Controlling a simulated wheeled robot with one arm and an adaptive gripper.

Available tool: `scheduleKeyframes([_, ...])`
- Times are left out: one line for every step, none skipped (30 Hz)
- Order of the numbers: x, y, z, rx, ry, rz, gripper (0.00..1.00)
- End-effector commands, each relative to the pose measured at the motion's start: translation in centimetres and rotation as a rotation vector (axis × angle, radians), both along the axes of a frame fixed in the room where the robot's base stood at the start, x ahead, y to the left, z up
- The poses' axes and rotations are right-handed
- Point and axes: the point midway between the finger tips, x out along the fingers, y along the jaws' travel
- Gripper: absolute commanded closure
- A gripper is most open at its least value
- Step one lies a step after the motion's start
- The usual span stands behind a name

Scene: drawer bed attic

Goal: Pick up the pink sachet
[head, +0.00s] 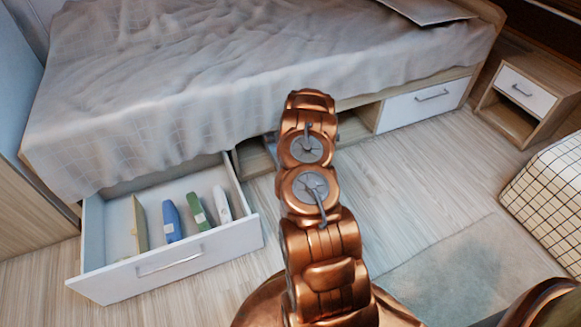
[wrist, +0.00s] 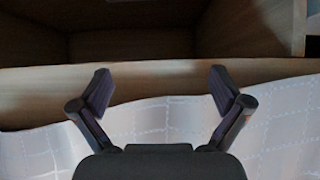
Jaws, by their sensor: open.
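I see no pink sachet in either view. My gripper (wrist: 160,88) is open, with two dark fingers spread apart and nothing between them. In the wrist view it is in front of a wooden edge (wrist: 160,78) and an open, dark wooden compartment (wrist: 130,43), which looks empty where it shows. In the head view my arm reaches toward the open compartment under the bed (head: 253,158), and the arm hides most of the gripper and part of that opening.
An open white drawer (head: 245,237) at left holds a tan item (head: 139,224), a blue item (head: 171,220), a green item (head: 198,211) and a white item (head: 222,204). The sheet (head: 180,90) hangs over the bed's side. A nightstand (head: 527,95) stands right.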

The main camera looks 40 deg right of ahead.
Motion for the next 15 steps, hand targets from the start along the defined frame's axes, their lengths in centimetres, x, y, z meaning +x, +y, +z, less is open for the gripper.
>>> scheduleKeyframes([-0.9,-0.9,-3.3,-0.003,-0.008,-0.004,0.00])
scheduleKeyframes([-1.4,-1.4,-4.5,-0.007,-0.019,-0.005,0.00])
scheduleKeyframes([-1.8,-2.0,-5.9,-0.014,-0.038,-0.005,0.00])
scheduleKeyframes([-2.2,-2.5,-7.0,-0.018,-0.047,-0.005,0.00])
scheduleKeyframes([-2.7,-2.8,-8.2,-0.020,-0.055,-0.005,0.00])
scheduleKeyframes([-3.2,-3.3,-9.5,-0.025,-0.070,-0.003,0.00])
scheduleKeyframes([-3.6,-3.6,-10.4,-0.028,-0.080,0.000,0.00])
scheduleKeyframes([-4.1,-3.8,-11.4,-0.030,-0.086,-0.001,0.00])
scheduleKeyframes([-4.7,-4.0,-12.6,-0.032,-0.095,0.002,0.00])
scheduleKeyframes([-5.0,-4.2,-13.3,-0.035,-0.104,0.005,0.00])
scheduleKeyframes([-5.3,-4.4,-13.9,-0.039,-0.113,0.007,0.00])
scheduleKeyframes([-5.7,-4.7,-14.6,-0.041,-0.121,0.008,0.00])
scheduleKeyframes([-6.1,-4.8,-15.1,-0.043,-0.125,0.009,0.00])
scheduleKeyframes([-6.3,-4.9,-15.6,-0.044,-0.129,0.010,0.00])
scheduleKeyframes([-6.6,-5.0,-16.0,-0.046,-0.133,0.012,0.00])
